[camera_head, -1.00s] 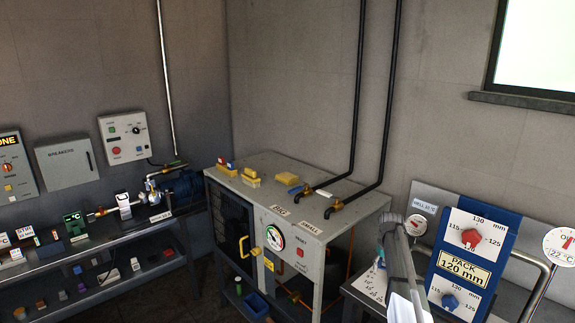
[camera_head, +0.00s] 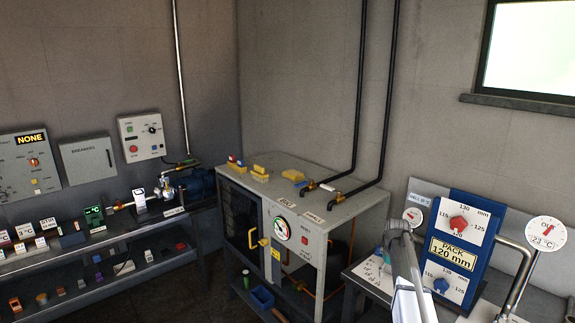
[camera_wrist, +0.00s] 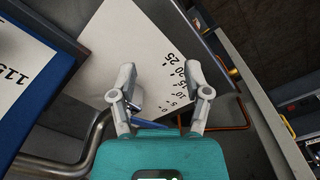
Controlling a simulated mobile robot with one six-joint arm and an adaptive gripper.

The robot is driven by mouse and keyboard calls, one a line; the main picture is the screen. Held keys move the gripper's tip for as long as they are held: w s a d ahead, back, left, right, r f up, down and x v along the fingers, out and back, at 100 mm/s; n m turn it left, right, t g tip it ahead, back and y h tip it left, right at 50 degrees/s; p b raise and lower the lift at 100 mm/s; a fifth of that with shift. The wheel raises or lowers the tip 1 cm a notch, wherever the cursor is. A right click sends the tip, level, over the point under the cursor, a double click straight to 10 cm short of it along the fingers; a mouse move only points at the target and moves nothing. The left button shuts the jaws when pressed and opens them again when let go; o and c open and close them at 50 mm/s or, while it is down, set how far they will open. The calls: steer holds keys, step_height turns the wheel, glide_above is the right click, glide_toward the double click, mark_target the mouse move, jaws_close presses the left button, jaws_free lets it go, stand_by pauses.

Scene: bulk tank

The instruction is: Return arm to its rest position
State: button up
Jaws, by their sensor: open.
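My gripper (camera_wrist: 160,85) is open and empty in the wrist view, its two grey fingers apart above its teal body. Between and beyond the fingers is a white plate (camera_wrist: 125,40) printed with a number scale. In the head view, part of my grey and white arm (camera_head: 405,270) shows at the lower right, in front of the dial bench; the fingertips cannot be made out there.
A blue panel (camera_head: 450,210) with a red knob (camera_head: 458,223) and a blue knob (camera_head: 441,286) stands right of my arm; it is close at left in the wrist view (camera_wrist: 45,70). A grey cabinet (camera_head: 340,215) is left. A curved metal pipe (camera_wrist: 75,165) passes near my gripper.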

steer(key=shift+s, duration=0.25)
steer(key=shift+s+a, duration=0.65)
steer(key=shift+s, duration=0.2)
steer(key=shift+s+a, duration=0.2)
steer(key=shift+a, duration=0.1)
steer(key=s+a, duration=0.8)
steer(key=s, duration=0.5)
steer(key=s+a, duration=0.9)
steer(key=s, duration=0.5)
steer(key=shift+a, duration=0.25)
stand_by(3.7)
